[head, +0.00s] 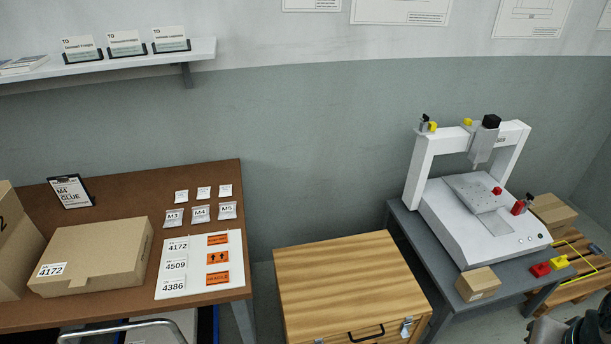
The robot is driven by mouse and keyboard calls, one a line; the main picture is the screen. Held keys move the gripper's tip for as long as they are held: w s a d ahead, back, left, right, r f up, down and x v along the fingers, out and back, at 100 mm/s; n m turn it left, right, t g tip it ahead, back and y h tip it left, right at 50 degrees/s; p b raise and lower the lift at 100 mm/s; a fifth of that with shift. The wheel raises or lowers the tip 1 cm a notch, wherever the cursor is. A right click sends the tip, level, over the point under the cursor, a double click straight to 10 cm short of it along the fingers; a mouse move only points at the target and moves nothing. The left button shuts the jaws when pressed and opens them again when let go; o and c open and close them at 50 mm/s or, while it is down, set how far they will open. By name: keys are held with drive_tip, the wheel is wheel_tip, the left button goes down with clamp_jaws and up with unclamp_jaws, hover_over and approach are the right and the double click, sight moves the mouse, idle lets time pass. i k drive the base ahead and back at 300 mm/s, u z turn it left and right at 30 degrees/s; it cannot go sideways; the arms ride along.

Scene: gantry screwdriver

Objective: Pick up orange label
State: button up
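Three orange labels lie in a column on the right half of a white sheet (199,279) on the brown table. The top orange label (218,239) has small dark print. The middle orange label (217,258) shows two black up arrows. The bottom orange label (217,278) has a line of dark lettering. White labels numbered 4172 (177,246), 4509 (176,265) and 4386 (173,286) sit to their left. All three orange labels are uncovered. I do not see my gripper; only a grey and black part, perhaps of my arm, shows at the bottom right corner.
A closed cardboard box (95,255) lies left of the sheet on the brown table (130,195). Several small bags, including M4 (199,213), lie behind the sheet. A wooden cabinet (340,275) stands right of the table, then a grey bench with a white gantry machine (480,215).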

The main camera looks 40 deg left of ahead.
sight(221, 239)
drive_tip(key=u, duration=1.4)
drive_tip(key=k, duration=0.4)
drive_tip(key=u, duration=0.7)
drive_tip(key=i, duration=0.5)
drive_tip(key=u, duration=0.6)
drive_tip(key=k, duration=0.85)
drive_tip(key=u, duration=0.9)
drive_tip(key=k, duration=0.35)
drive_tip(key=u, duration=0.05)
drive_tip(key=i, duration=1.6)
drive_tip(key=z, duration=1.5)
drive_tip(key=i, duration=1.05)
drive_tip(key=z, duration=0.85)
